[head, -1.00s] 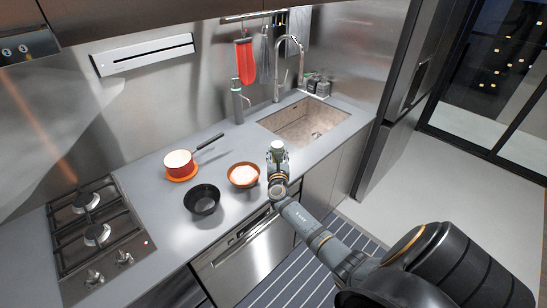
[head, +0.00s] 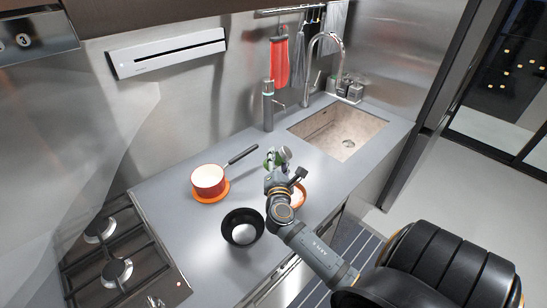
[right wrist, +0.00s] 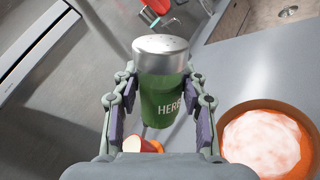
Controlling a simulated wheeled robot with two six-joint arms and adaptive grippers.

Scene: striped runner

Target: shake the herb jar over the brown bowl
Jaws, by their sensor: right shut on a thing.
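My right gripper (head: 275,165) is shut on the herb jar (right wrist: 161,95), a green jar with a silver perforated lid and white "HERB" lettering. It also shows in the head view (head: 269,159), partly hidden by the gripper and looking tilted. The brown bowl (right wrist: 312,135) holds something whitish and is at the lower right of the right wrist view. In the head view the bowl (head: 302,196) is mostly hidden behind my right wrist. The jar is held above the counter, up and left of the bowl in the head view. My left gripper is not in view.
A hob (head: 115,260) is at the left, a sink (head: 338,130) at the back right.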

